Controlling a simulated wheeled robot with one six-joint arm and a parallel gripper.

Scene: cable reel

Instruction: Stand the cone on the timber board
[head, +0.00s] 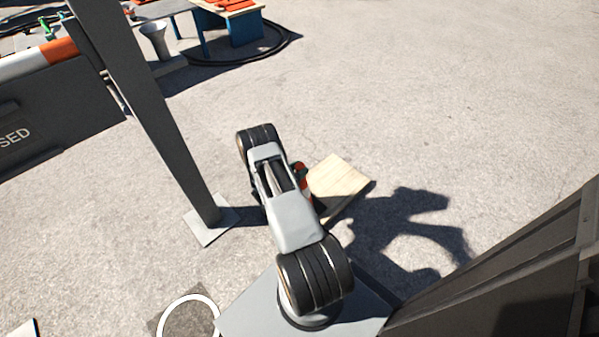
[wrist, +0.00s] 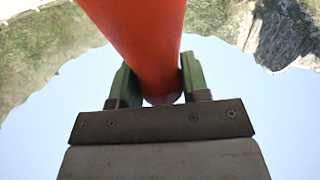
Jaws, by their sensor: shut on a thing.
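The orange-red cone (wrist: 140,35) fills the top middle of the wrist view, between the green fingers of my gripper (wrist: 160,80). My gripper is shut on it. The pale timber board (head: 342,178) lies on the ground just right of those bits. My arm covers part of the view toward its left side. I cannot tell whether the cone touches the board.
A grey post on a square base plate (head: 208,224) stands left of my arm. A dark sign panel (head: 50,120) and an orange-white bar (head: 45,58) are at left. A blue-legged table (head: 240,25) and black cable (head: 275,45) are at the back. Open ground lies to the right.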

